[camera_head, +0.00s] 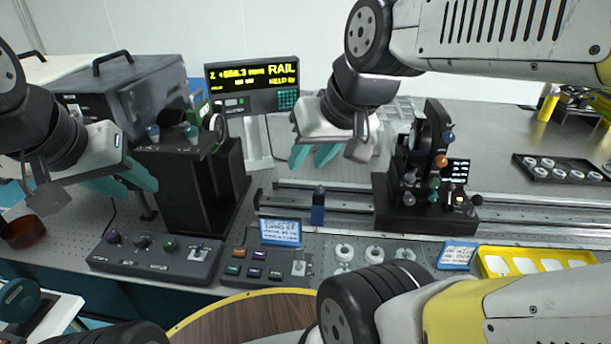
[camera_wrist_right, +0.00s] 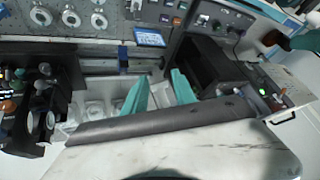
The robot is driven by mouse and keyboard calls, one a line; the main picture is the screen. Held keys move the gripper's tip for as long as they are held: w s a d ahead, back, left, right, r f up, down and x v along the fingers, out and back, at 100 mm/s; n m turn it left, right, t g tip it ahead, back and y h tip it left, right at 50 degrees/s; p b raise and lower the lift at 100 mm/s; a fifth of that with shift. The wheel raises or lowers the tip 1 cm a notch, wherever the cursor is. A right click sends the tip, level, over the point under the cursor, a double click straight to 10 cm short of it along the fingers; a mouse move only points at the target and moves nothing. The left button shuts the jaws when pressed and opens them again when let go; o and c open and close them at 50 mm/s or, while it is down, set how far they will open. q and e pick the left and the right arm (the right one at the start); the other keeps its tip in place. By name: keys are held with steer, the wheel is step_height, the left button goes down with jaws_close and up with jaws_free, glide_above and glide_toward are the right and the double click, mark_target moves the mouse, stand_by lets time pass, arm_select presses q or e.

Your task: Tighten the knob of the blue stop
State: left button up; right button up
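The blue stop (camera_head: 318,208) is a small upright block with a dark knob on top. It sits at the rail (camera_head: 345,208), left of the carriage, and also shows in the right wrist view (camera_wrist_right: 122,56). My right gripper (camera_head: 313,157) is above and behind the blue stop, apart from it. Its two teal fingers are spread with nothing between them, as the right wrist view (camera_wrist_right: 160,94) also shows. My left gripper (camera_head: 126,181) is at the far left, away from the stop, near the black box. Its teal fingers look apart and empty.
A dark carriage with several colored knobs (camera_head: 425,208) stands right of the stop. A black box (camera_head: 195,190) stands left. Control boxes (camera_head: 155,257) (camera_head: 265,268), a blue-framed sign (camera_head: 281,232) and white rings (camera_head: 374,254) lie in front. A display (camera_head: 252,85) stands behind.

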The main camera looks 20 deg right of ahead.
steer(key=shift+o, duration=1.3)
steer(key=shift+w, duration=0.1)
steer(key=m+g+h, duration=0.2)
steer(key=m+g, duration=0.4)
steer(key=m, duration=1.3)
glide_above(320, 187)
step_height(320, 187, down, 19)
steer(key=shift+f, duration=0.15)
steer(key=shift+d+f, duration=0.1)
steer(key=shift+f, duration=3.9)
jaws_close()
